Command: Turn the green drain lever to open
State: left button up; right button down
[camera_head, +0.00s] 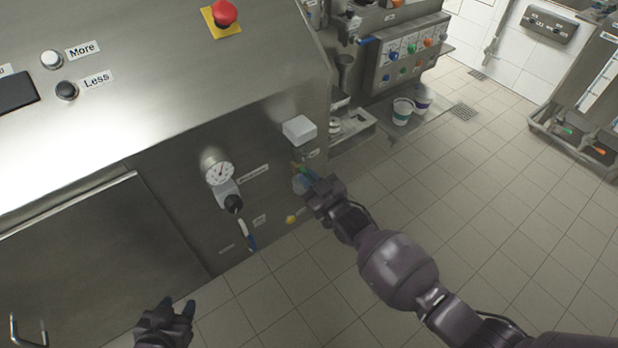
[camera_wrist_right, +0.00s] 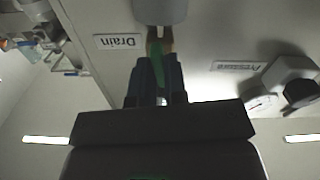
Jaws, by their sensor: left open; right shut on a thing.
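The green drain lever (camera_wrist_right: 157,72) shows in the right wrist view, between the two fingers of my right gripper (camera_wrist_right: 158,85), beside the "Drain" label (camera_wrist_right: 117,41). The gripper is shut on the lever. A brass-coloured fitting (camera_wrist_right: 159,40) shows just beyond the lever. In the head view my right gripper (camera_head: 311,182) is at the lower right of the steel machine's front, and the lever is mostly hidden by it. My left gripper (camera_head: 178,307) is open and empty at the lower left of the head view, away from the lever.
A pressure gauge (camera_head: 218,172) with a black knob (camera_head: 233,204) sits left of the drain. A white box (camera_head: 299,129) sticks out above it. A blue-and-white handle (camera_head: 246,233) hangs below the gauge. The tiled floor (camera_head: 480,200) at right is open.

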jog(key=shift+m, duration=1.1)
jog(key=c, duration=1.2)
grip_release()
jog(key=shift+o, duration=0.2)
jog(key=shift+s, duration=0.1)
jog(key=p+v, duration=0.1)
jog(key=v, duration=0.9)
jog(key=shift+s+d, duration=0.25)
